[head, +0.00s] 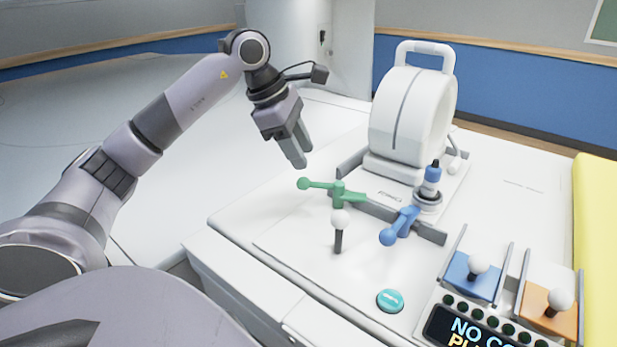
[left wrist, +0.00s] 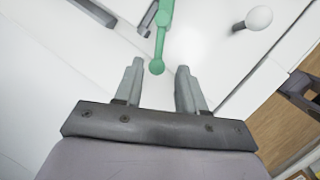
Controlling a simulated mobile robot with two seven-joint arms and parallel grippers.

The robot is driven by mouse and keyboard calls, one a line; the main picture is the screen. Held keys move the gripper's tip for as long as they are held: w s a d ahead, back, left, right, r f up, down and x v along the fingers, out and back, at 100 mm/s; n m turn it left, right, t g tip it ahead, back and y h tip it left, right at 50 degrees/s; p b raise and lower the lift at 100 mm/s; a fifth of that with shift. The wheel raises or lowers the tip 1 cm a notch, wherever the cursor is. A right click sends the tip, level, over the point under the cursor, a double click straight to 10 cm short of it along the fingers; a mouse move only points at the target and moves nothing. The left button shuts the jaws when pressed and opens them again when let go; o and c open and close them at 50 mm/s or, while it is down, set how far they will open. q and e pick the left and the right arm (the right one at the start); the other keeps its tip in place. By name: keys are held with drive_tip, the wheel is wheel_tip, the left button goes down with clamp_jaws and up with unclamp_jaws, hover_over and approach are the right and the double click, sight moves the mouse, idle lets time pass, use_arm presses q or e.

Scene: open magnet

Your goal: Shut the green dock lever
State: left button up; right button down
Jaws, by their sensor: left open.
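The green dock lever (head: 326,187) stands on the white bench top, its arm pointing left and ending in a round green knob. My left gripper (head: 301,162) is open and empty, above and just behind the knob, fingers pointing down. In the left wrist view the green lever (left wrist: 161,42) runs down from the top edge. Its knob lies in the gap between the two fingertips of my left gripper (left wrist: 158,66) as seen there. I cannot tell the height between them. My right gripper is not in view.
A blue lever (head: 400,226) stands right of the green one, beside a grey rail. A white-knobbed post (head: 339,230) is close in front. A white drum-shaped device (head: 412,112) stands behind. A teal button (head: 390,301) and blue and orange sliders (head: 472,276) are nearer.

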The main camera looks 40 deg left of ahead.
sight(317, 183)
use_arm(q)
drive_tip(key=x, duration=0.7)
drive_tip(key=shift+s+a, duration=0.1)
drive_tip(key=shift+a, duration=0.05)
clamp_jaws()
